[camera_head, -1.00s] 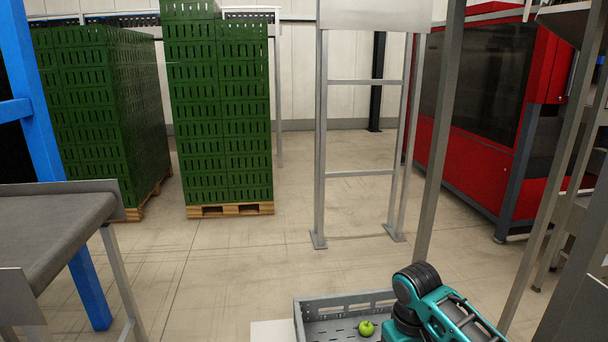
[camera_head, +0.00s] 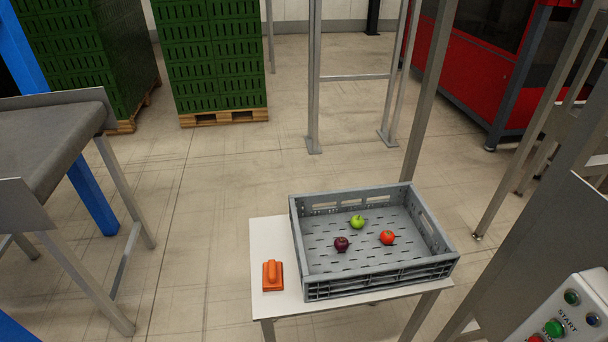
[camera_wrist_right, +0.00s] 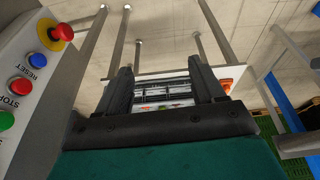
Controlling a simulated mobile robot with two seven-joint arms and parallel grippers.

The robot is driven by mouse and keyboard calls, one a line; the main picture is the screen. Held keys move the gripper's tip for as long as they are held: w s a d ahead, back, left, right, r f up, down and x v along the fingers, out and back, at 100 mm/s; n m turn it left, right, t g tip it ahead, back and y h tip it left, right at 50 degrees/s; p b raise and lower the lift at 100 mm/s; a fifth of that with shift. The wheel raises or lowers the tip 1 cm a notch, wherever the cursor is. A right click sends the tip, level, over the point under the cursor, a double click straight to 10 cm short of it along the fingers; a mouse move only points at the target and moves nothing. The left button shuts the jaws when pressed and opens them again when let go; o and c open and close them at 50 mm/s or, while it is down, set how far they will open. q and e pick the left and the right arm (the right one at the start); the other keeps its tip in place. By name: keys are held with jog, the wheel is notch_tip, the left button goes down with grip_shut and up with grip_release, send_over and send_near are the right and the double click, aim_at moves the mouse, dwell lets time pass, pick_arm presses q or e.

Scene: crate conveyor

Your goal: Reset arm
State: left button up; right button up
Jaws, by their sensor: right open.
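My right gripper (camera_wrist_right: 164,90) shows in the right wrist view, with its two dark fingers apart and nothing between them. Beyond the fingers, the grey crate (camera_wrist_right: 165,92) and the white table are partly visible, at some distance. In the head view neither gripper shows. There the grey crate (camera_head: 380,286) stands on a small white table (camera_head: 270,232). It holds a green apple (camera_head: 357,222), a red fruit (camera_head: 387,237) and a dark purple fruit (camera_head: 341,244), spaced apart on its floor.
A control panel (camera_head: 565,318) with buttons is at the lower right, also close by in the wrist view (camera_wrist_right: 28,70). A conveyor (camera_head: 50,145) is left. Posts stand right. The floor between is open.

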jog(key=w+a+f+t+y+b, duration=0.1)
jog(key=w+f+t+b, duration=0.3)
jog(key=f, duration=0.8)
jog(key=shift+w+a+f+t+y, duration=0.3)
jog(key=shift+w+a+t, duration=0.35)
jog(key=shift+w+t, duration=0.85)
